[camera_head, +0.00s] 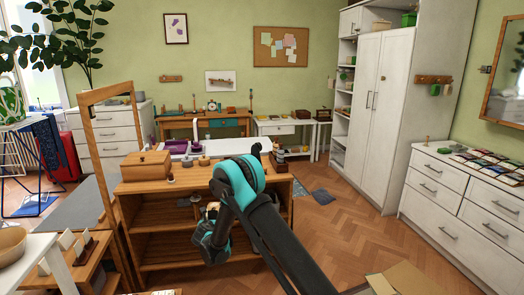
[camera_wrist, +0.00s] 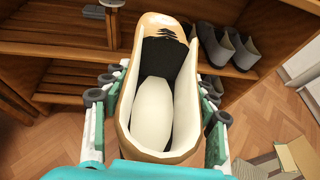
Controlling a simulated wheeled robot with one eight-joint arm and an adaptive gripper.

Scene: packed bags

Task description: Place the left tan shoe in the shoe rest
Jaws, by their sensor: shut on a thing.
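The tan shoe (camera_wrist: 127,125), with a cream inside and a dark insole, fills the middle of the wrist view, its toe pointing up the picture. My gripper (camera_wrist: 155,98) is shut on it, with a finger along each side. A wooden open shelf unit (camera_wrist: 60,48), seemingly the shoe rest, lies beyond the toe. In the head view, the unit (camera_head: 160,249) stands in the middle of the room and my gripper (camera_head: 212,236) is in front of its shelves. My arm hides part of the unit. The shoe's sole is hidden.
Grey shoes (camera_wrist: 228,48) stand on the shelf at the right in the wrist view. A wooden upright (camera_wrist: 112,22) is near the toe's left. A wooden box (camera_head: 146,165) is on the unit's top. An open cardboard box (camera_head: 402,280) lies at the lower right.

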